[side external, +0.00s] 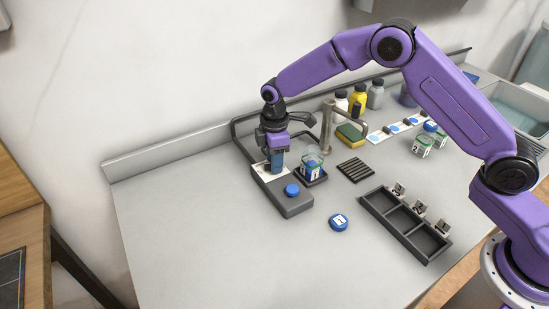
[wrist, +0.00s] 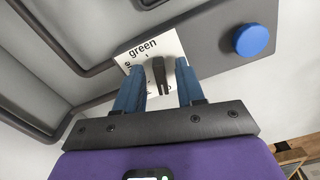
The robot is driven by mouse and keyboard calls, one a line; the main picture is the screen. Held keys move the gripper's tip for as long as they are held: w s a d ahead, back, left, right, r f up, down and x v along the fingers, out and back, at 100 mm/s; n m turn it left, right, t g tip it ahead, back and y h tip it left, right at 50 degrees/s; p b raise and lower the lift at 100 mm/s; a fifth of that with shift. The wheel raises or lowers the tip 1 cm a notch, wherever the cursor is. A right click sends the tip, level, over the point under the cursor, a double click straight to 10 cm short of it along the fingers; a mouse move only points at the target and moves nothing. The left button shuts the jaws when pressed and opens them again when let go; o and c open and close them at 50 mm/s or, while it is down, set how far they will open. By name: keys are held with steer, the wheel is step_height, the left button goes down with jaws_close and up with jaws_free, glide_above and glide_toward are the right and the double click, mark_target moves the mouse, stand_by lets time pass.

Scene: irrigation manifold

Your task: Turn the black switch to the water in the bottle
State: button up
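The black switch (wrist: 159,75) stands on a white label plate (wrist: 143,50) reading "green"; other words on the plate are covered. In the wrist view my gripper (wrist: 160,72) is open, with one blue finger on each side of the switch and a gap on both sides. In the side view my gripper (side external: 276,170) points down over the white plate (side external: 264,173) on the grey box and hides the switch.
A blue button (side external: 292,190) sits on the grey box (side external: 289,207). A blue cap (side external: 339,222) lies in front. A tap (side external: 328,126) and sponge (side external: 350,134) stand behind. The front-left counter is clear.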

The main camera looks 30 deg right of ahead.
jaws_close()
steer(key=m, duration=0.5)
steer(key=shift+s+a+m, duration=0.1)
steer(key=shift+s+m, duration=0.1)
steer(key=shift+m, duration=0.1)
steer(key=m, duration=0.4)
steer(key=shift+a, duration=0.1)
steer(key=m, duration=0.5)
steer(key=shift+s+a+m, duration=0.1)
steer(key=shift+a+m, duration=0.1)
steer(key=shift+m, duration=0.2)
steer(key=m, duration=0.4)
steer(key=shift+a, duration=0.1)
steer(key=shift+m, duration=0.3)
